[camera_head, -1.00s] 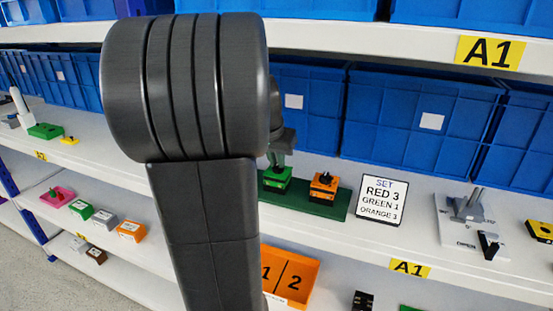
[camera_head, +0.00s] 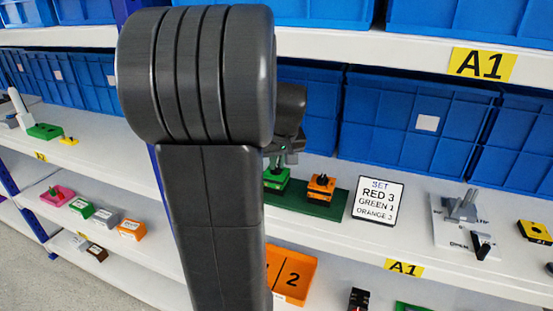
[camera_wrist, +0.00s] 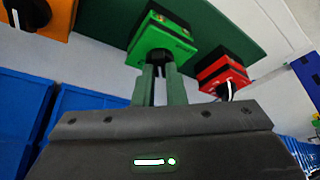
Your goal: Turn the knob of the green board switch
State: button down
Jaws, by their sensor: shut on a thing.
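The green switch (camera_head: 277,182) stands on a dark green board (camera_head: 335,208) on the middle shelf; it also shows in the wrist view (camera_wrist: 165,38). My gripper (camera_wrist: 160,68) has its two green-grey fingers at the front of the green switch, closed around its black knob. The fingers hide most of the knob, so its setting is unclear. The orange switch (camera_head: 321,187) is to the right on the same board. The red switch (camera_wrist: 225,72) shows in the wrist view beside the green one; my arm hides it in the head view.
A sign (camera_head: 378,203) reads RED 3, GREEN 1, ORANGE 3. A grey lever device (camera_head: 463,215) stands further right. Blue bins (camera_head: 420,130) line the back of the shelf. An orange tray (camera_head: 292,276) sits on the shelf below.

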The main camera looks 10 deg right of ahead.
jog(key=shift+d+n, duration=0.1)
jog(key=shift+n, duration=0.5)
jog(key=shift+y, duration=0.3)
jog(key=c, duration=1.5)
grip_release()
jog(key=v, duration=0.5)
jog(key=shift+r, duration=0.2)
jog(key=s, duration=0.4)
jog(key=s+d+b, duration=0.1)
jog(key=s, duration=0.2)
jog(key=s+d+b, duration=0.1)
jog(key=s, duration=0.3)
jog(key=shift+s+d+f, duration=0.2)
jog(key=shift+s, duration=0.15)
